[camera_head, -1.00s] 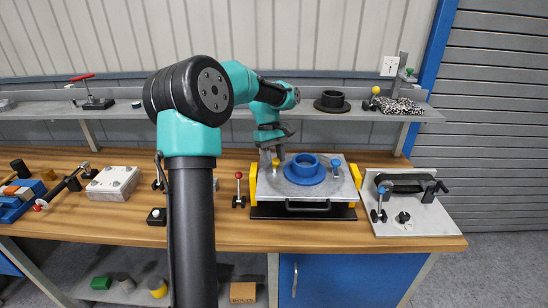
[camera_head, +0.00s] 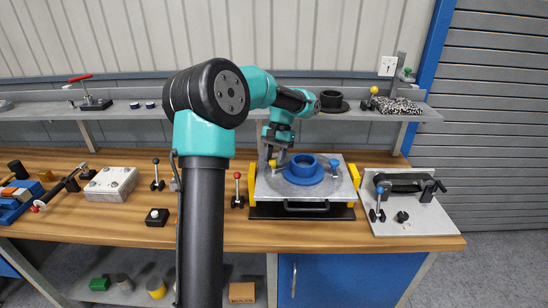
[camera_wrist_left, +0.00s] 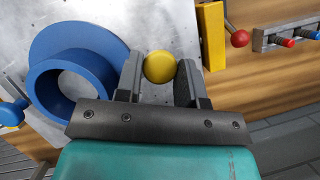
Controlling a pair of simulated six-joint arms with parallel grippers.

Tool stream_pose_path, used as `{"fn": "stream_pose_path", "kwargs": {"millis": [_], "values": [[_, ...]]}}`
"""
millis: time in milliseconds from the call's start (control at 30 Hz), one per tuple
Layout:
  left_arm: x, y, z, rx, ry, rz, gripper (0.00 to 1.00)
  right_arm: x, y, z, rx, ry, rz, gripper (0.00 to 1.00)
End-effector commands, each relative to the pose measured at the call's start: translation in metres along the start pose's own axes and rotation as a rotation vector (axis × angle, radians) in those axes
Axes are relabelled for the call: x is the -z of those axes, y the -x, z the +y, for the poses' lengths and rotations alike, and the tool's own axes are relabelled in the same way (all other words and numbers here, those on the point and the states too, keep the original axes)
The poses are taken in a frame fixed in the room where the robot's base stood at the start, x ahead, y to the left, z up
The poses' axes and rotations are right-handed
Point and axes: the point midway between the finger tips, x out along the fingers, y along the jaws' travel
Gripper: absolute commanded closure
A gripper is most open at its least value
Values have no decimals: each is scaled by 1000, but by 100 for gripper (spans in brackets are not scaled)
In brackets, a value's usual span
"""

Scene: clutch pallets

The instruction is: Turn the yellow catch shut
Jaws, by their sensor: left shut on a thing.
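The yellow catch knob (camera_head: 272,163) is at the left of the blue flanged ring on the metal plate (camera_head: 318,193). In the left wrist view the round yellow knob (camera_wrist_left: 160,67) sits between the two fingers. My left gripper (camera_head: 270,156) is shut on it, reaching down from above; the same gripper (camera_wrist_left: 160,82) shows in the wrist view. The catch's lower part is hidden by the fingers. The blue ring (camera_head: 304,174) lies flat on the plate, and a blue-knobbed catch (camera_head: 335,164) stands at its right. My right gripper is not in view.
Yellow blocks (camera_head: 355,176) flank the plate. A red-knobbed lever (camera_head: 238,188) stands left of it. A grey board (camera_head: 425,220) with a black handle lies to the right. A shelf (camera_head: 230,111) runs behind.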

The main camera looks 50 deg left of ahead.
Motion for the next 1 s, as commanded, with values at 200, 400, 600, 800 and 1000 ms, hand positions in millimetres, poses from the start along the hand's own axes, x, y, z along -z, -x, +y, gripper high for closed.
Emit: {"fn": "stream_pose_path", "kwargs": {"millis": [200, 400, 600, 800, 1000], "values": [[0, 0, 1, 70, -165, 1, 88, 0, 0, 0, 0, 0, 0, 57], [0, 0, 2, 113, -268, 1, 88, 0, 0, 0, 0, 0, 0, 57], [0, 0, 2, 133, -318, 3, 88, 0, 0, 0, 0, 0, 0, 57], [0, 0, 2, 138, -329, 3, 88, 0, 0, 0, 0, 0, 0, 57], [0, 0, 2, 138, -328, 3, 88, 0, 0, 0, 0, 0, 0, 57]]}}
